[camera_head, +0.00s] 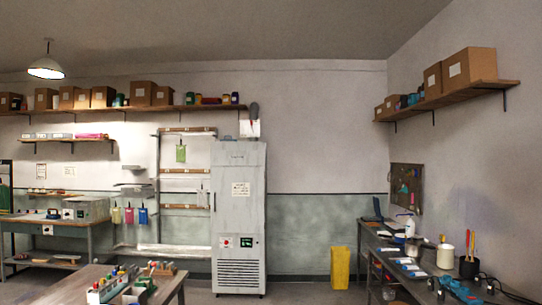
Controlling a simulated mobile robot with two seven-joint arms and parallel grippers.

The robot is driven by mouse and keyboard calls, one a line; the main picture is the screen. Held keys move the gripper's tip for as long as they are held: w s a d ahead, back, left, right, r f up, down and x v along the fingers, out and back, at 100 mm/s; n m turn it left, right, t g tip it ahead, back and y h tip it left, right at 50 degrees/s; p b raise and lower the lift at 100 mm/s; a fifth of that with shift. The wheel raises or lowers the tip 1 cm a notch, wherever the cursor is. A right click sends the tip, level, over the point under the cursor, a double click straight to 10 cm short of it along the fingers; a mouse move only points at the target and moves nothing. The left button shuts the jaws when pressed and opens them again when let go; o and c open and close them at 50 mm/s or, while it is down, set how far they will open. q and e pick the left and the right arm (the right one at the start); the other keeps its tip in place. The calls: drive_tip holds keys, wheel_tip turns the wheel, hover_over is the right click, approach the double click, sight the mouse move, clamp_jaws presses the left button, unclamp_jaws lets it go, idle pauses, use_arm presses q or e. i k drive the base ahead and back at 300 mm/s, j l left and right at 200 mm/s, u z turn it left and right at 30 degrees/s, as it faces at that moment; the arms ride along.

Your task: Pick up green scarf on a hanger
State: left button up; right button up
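A small green cloth (181,153) hangs in the upper part of a wall rack left of the tall grey cabinet; it looks like the green scarf, but its hanger is too small to make out. Lower on the left, a yellow-green piece (143,216) hangs in a row beside a pink piece (116,215) and a darker piece. A dark green shape (5,197) is cut off at the left edge. Neither of my grippers shows in this view.
A wooden table (164,289) with coloured bottles stands in the left foreground. The tall grey cabinet (238,210) stands right of the rack. A yellow bin (340,268) and a cluttered bench are at right. Floor between table and bench looks clear.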

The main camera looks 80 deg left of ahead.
sight(181, 150)
drive_tip(key=u, duration=3.2)
